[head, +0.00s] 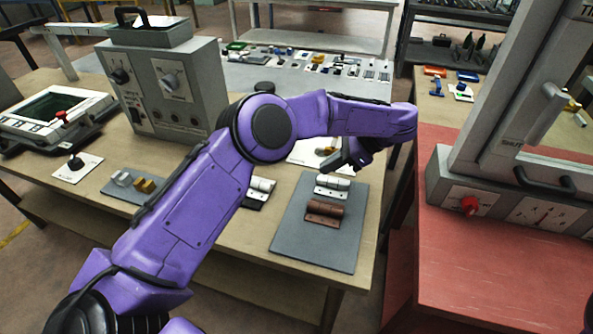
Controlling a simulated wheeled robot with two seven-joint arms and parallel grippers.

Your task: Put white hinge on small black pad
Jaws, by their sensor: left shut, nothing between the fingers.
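A white hinge (332,187) lies on a large dark grey pad (305,247) on the wooden table, just behind a brown hinge (324,213). A second white or silver hinge (262,187) lies to the left beside my arm, on what looks like a small black pad (251,205), mostly hidden by the arm. My left gripper (340,166) is shut and empty, just behind and above the white hinge on the large pad. I cannot tell whether it touches the hinge. My right gripper is not in view.
A white sheet (302,152) with a brass part is behind the gripper. A grey control box (165,90) stands at the back left. A grey pad (122,185) with small blocks lies left of my arm. A red bench (490,270) with a grey machine is at right.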

